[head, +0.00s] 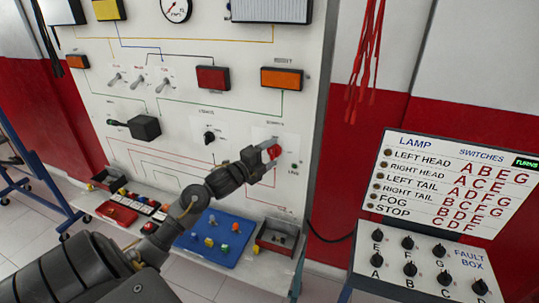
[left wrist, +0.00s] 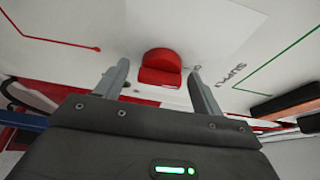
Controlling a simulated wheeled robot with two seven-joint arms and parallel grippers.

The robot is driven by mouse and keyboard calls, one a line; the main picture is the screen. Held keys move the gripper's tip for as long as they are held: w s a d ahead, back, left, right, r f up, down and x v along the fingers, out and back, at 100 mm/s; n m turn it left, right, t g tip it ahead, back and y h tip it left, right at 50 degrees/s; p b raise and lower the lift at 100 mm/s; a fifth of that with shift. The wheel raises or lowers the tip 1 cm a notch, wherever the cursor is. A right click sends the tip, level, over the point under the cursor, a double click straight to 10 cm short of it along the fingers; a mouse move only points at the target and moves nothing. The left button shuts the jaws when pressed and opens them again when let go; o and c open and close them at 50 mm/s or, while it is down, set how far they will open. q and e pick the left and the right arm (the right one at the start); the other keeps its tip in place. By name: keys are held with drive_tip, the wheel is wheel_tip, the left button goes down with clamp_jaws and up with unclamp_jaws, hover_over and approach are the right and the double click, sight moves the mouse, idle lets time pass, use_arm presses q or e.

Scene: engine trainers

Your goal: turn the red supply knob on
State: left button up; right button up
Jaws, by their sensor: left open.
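The red supply knob (head: 273,151) sits on the lower right of the white trainer panel (head: 290,110). In the left wrist view the red knob (left wrist: 161,68) is ahead of my gripper, between the lines of its two fingers, with printed supply lettering to its right. My left gripper (head: 268,165) is at the knob in the head view, partly overlapping it. In the left wrist view its two fingers (left wrist: 156,88) are spread apart, one on each side of the knob. I cannot tell whether they touch it. My right gripper is not in view.
A black rotary switch (head: 209,137) is left of the knob. Below are a blue tray (head: 230,250) with small coloured parts and a grey-red bin (head: 278,236). A fault box (head: 425,262) with several black knobs stands at right. Red cables (head: 366,60) hang beside the panel.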

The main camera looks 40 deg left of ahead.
use_arm(q)
drive_tip(key=c, duration=1)
drive_tip(key=m+g, duration=0.1)
drive_tip(key=m, duration=0.3)
drive_tip(key=shift+r+g+b, duration=0.1)
drive_tip(key=shift+g+b, duration=0.3)
drive_tip(key=m+y, duration=0.1)
drive_tip(key=m, duration=0.1)
drive_tip(key=m+g+y+b, duration=0.1)
drive_tip(key=m, duration=0.1)
drive_tip(key=shift+r+g, duration=0.15)
drive_tip(key=shift+g, duration=0.15)
drive_tip(key=m+g+y, duration=0.1)
drive_tip(key=m, duration=0.1)
drive_tip(key=shift+d+r+m+y, duration=0.1)
drive_tip(key=shift+d+m+y, duration=0.05)
drive_tip(key=shift+m+y, duration=0.2)
drive_tip(key=shift+d+m+g+y, duration=0.15)
drive_tip(key=shift+m+g+y, duration=0.55)
drive_tip(key=shift+m, duration=0.75)
drive_tip(key=shift+y, duration=0.25)
